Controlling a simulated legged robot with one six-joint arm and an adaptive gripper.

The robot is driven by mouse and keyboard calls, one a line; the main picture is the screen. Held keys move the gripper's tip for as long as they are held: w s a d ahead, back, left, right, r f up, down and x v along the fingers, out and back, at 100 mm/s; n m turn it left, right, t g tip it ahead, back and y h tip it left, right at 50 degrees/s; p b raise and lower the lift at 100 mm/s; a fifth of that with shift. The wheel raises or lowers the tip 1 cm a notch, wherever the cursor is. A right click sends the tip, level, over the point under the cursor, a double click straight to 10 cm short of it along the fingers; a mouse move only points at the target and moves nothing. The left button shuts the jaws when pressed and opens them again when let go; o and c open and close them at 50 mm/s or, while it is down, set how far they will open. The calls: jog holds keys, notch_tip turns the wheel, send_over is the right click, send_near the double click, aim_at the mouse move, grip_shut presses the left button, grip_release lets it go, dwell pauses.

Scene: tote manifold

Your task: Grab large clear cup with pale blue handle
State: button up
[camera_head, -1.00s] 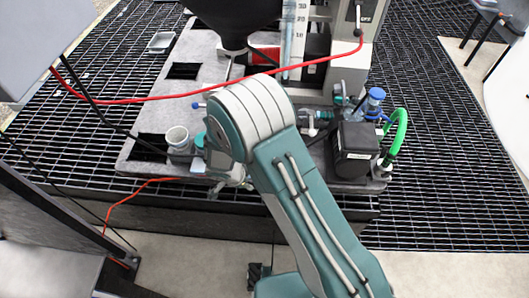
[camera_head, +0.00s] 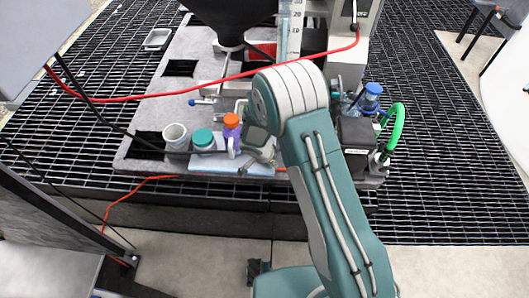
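I cannot clearly make out a large clear cup with a pale blue handle. A small clear blue container with a dark blue top (camera_head: 370,97) stands at the right of the grey platform, but I see no sure handle on it. A clear graduated cylinder (camera_head: 289,35) stands upright at the back. My gripper (camera_head: 255,160) shows only in part, as grey pieces below my arm's bend, by the platform's front edge. It is beside a purple bottle with an orange cap (camera_head: 232,128). Its fingers are too small and hidden to read.
A white cup (camera_head: 176,137) and a teal-lidded jar (camera_head: 203,139) stand at the front left. A red hose (camera_head: 180,94) crosses above the platform. A black box (camera_head: 356,132) and green tube (camera_head: 397,128) are at right. A black funnel (camera_head: 230,22) hangs at the back.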

jog(key=shift+f, duration=0.4)
grip_shut()
